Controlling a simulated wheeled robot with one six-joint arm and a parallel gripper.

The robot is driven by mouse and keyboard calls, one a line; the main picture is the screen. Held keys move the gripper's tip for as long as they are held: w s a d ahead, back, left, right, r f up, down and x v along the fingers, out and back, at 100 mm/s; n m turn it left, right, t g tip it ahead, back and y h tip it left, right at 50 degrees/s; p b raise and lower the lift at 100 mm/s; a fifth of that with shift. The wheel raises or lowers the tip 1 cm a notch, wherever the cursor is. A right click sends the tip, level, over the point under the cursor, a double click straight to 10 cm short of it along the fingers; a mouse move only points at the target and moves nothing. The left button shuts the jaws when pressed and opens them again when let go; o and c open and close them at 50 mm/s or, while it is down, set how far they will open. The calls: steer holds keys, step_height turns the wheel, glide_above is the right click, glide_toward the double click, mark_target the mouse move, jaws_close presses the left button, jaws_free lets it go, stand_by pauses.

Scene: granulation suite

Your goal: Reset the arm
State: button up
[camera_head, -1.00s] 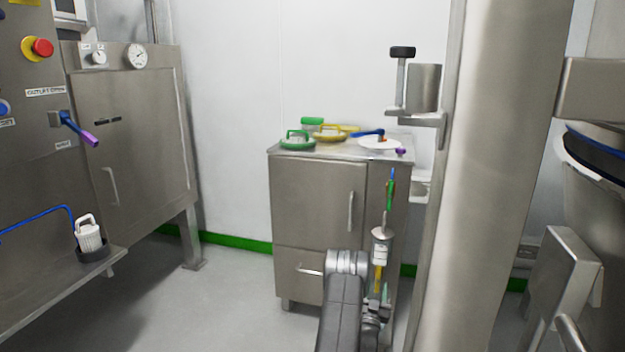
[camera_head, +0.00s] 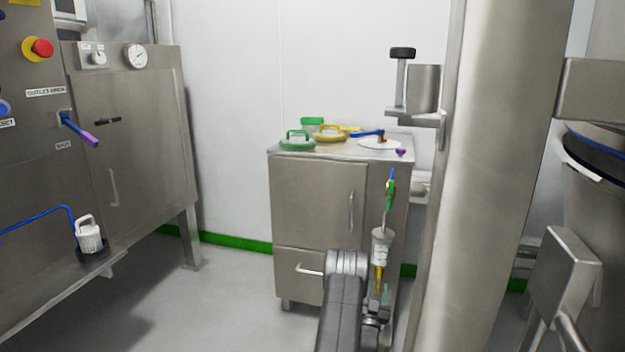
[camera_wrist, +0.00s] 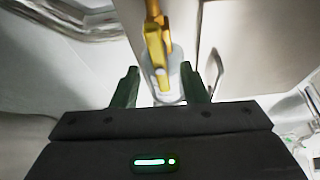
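My arm (camera_head: 344,300) rises from the bottom middle of the head view, in front of a steel cabinet (camera_head: 318,200). In the wrist view my gripper (camera_wrist: 160,85) has its two dark green fingers spread apart. Between and beyond them are a yellow part (camera_wrist: 157,45) and a pale rounded part (camera_wrist: 170,85); I see no clear contact with the fingers. In the head view a grey cylinder with a label (camera_head: 381,245) and a yellow part below it (camera_head: 379,278) show beside my arm, in front of the cabinet's right side. My fingertips are hard to make out there.
On the cabinet top are a green-handled item (camera_head: 298,141), a yellow-handled item (camera_head: 330,134) and a white disc with a blue lever (camera_head: 380,142). A steel column (camera_head: 495,180) stands close on the right. A steel machine (camera_head: 130,140) fills the left. Floor (camera_head: 235,295) between is clear.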

mark_target(377, 281)
steer(key=b+x, duration=0.1)
steer(key=x, duration=0.2)
steer(key=shift+w+d, duration=0.1)
steer(key=shift+w, duration=0.2)
steer(key=shift+w+r+m, duration=0.2)
steer(key=shift+m, duration=0.4)
steer(key=m+g+h, duration=0.1)
steer(key=m, duration=0.2)
steer(key=m+g+h, duration=0.1)
steer(key=m+h, duration=0.1)
steer(key=m, duration=0.2)
steer(key=shift+h, duration=0.3)
steer(key=shift+s+m+g+h, duration=0.15)
steer(key=shift+m+g, duration=0.3)
steer(key=shift+m, duration=0.45)
steer(key=shift+w+m+g+h, duration=0.1)
steer(key=shift+m+g+h, duration=0.25)
steer(key=shift+m, duration=0.55)
